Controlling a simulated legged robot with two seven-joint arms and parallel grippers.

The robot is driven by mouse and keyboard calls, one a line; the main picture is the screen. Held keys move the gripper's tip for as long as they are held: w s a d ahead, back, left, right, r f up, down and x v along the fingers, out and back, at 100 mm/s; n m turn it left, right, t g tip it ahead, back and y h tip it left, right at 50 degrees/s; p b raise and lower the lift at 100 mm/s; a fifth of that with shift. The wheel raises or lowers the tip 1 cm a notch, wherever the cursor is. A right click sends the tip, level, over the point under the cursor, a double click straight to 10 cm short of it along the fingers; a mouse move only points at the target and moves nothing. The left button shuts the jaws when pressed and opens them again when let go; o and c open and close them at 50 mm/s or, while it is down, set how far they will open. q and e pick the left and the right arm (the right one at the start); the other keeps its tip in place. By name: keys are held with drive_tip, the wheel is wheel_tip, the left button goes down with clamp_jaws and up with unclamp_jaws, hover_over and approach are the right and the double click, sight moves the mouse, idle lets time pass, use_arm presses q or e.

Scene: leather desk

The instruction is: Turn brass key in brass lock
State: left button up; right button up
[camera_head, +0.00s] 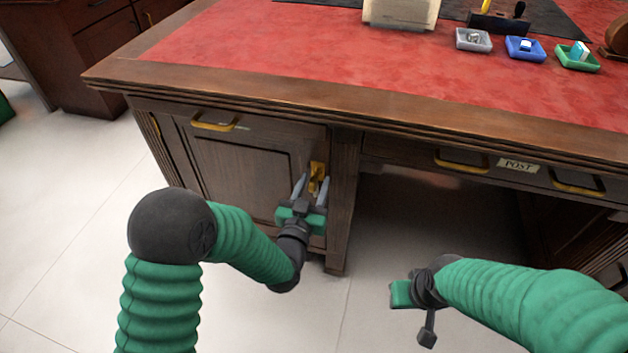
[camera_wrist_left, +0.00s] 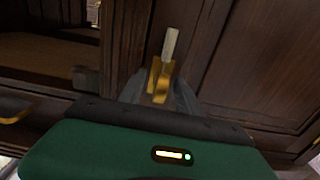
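The brass lock (camera_head: 317,170) is on the dark wooden front of the desk's left cabinet, near its right edge. A brass piece (camera_wrist_left: 160,80), which looks like the key at the lock, shows between my left fingers in the left wrist view. A pale strip (camera_wrist_left: 170,44) shows just above it. My left gripper (camera_head: 311,186) is at the lock, its two grey fingers apart on either side of the brass. I cannot tell if a finger touches it. My right gripper (camera_head: 415,312) hangs low at the front, away from the desk, its fingers mostly hidden.
The desk top (camera_head: 300,45) has a red leather surface. Grey (camera_head: 473,40), blue (camera_head: 525,48) and green (camera_head: 577,57) trays stand on it. The knee space right of the cabinet is free.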

use_arm(q)
drive_tip(key=shift+w, duration=0.2)
drive_tip(key=shift+r, duration=0.1)
clamp_jaws()
idle(0.5)
